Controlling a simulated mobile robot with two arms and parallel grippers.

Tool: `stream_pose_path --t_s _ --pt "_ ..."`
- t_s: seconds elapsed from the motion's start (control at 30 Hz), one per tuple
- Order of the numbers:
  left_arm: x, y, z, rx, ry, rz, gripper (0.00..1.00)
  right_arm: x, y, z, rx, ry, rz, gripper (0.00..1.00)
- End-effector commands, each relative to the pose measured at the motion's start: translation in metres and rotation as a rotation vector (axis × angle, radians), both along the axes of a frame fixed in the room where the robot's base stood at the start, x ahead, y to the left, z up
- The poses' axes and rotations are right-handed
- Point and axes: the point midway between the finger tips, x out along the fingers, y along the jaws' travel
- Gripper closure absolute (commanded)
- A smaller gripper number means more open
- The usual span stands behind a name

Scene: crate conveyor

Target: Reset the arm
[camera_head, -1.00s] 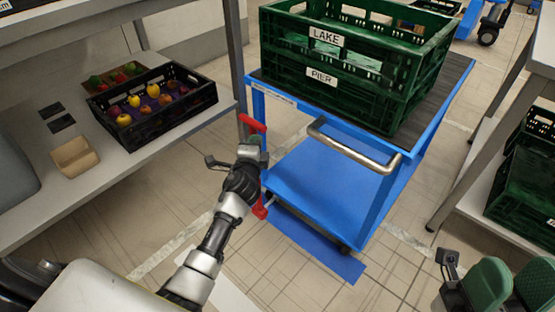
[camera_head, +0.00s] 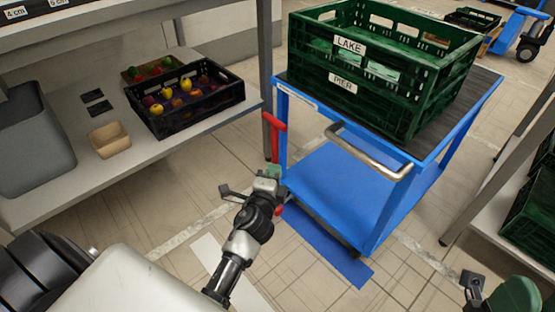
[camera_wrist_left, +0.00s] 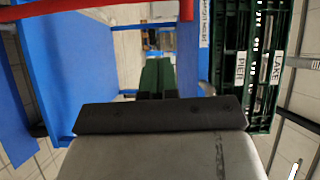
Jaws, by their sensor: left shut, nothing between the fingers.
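My left arm reaches up from the bottom of the head view. Its gripper (camera_head: 270,174) is beside the near left corner of the blue cart (camera_head: 345,190), in front of a red upright handle (camera_head: 277,138). In the left wrist view the green fingers (camera_wrist_left: 155,78) are together with nothing between them. I cannot tell whether the gripper touches the handle. Part of my right gripper (camera_head: 513,294) shows at the bottom right, cut off by the frame edge; its opening is hidden.
Stacked green crates (camera_head: 375,85) labelled LAKE and PIER stand on the cart. A shelf (camera_head: 110,172) at left holds a black fruit crate (camera_head: 185,122), a tan box (camera_head: 108,142) and a grey bin (camera_head: 32,150). Another rack (camera_head: 480,215) stands at right. Tiled floor lies between.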

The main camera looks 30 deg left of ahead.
Motion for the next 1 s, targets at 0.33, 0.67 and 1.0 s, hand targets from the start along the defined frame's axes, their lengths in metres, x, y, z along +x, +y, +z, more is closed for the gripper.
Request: stream_pose_path --t_s 0.33,0.67,1.0 --pt "-0.007 -0.002 0.000 0.000 0.000 0.001 1.00 0.003 0.001 -0.001 -0.008 0.025 -0.001 0.52" --pt "-0.010 -0.018 0.017 -0.075 -0.068 -0.077 1.00 0.003 0.001 -0.001 -0.009 0.024 0.001 0.52" --pt "-0.102 -0.123 0.169 -0.780 -0.585 -0.761 1.00 0.003 0.001 -0.001 -0.009 0.023 0.000 0.52"
